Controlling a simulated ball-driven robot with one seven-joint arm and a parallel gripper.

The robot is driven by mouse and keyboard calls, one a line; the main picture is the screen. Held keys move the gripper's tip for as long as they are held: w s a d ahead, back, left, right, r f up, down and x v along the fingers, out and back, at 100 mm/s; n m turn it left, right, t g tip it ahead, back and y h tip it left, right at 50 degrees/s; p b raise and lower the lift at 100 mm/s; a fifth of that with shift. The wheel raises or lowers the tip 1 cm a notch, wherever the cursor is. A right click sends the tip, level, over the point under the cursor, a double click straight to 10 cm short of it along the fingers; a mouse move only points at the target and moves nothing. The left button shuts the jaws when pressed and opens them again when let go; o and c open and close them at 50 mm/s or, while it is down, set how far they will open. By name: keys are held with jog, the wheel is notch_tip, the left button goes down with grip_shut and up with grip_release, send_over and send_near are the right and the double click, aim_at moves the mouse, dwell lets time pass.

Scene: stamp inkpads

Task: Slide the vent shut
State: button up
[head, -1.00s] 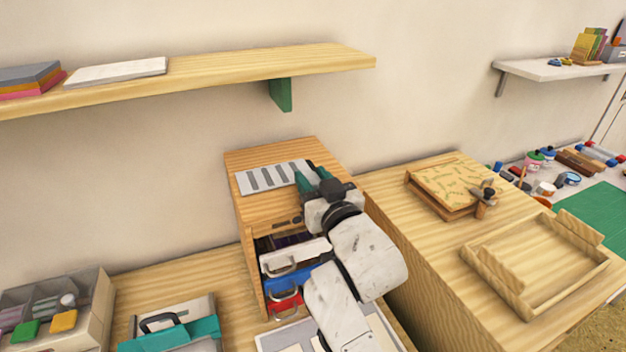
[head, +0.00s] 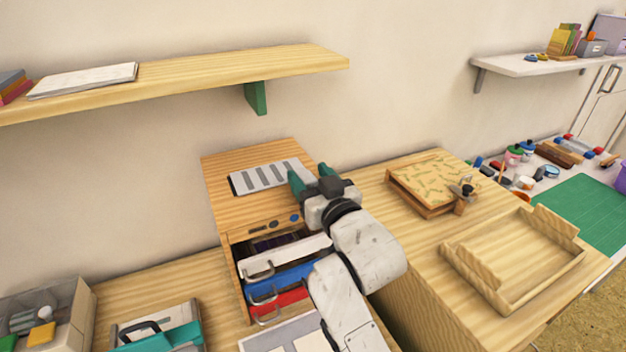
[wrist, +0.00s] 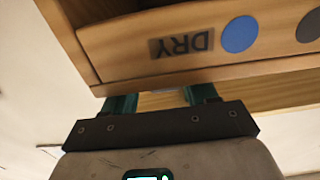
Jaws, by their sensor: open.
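The vent (head: 262,177) is a pale grey plate with dark slots on top of the wooden cabinet (head: 222,188), in the head view. Dark gaps show between its pale bars. My gripper (head: 311,177) is open, with teal fingers at the vent's right end, near the cabinet top's right edge. I cannot tell whether a finger touches the vent. In the wrist view, the fingers (wrist: 162,103) are apart with nothing seen between them, their tips hidden behind the cabinet edge. The vent is not visible there.
White, blue (head: 280,283) and red drawers with handles stand partly out below the cabinet top. A DRY label (wrist: 182,44) and coloured dots mark its front. A shelf (head: 200,84) hangs above. A wooden tray (head: 478,283) and a patterned board (head: 437,182) lie right.

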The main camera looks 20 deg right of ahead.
jog(key=s+b, duration=0.1)
jog(key=s, duration=0.9)
jog(key=shift+s, duration=0.4)
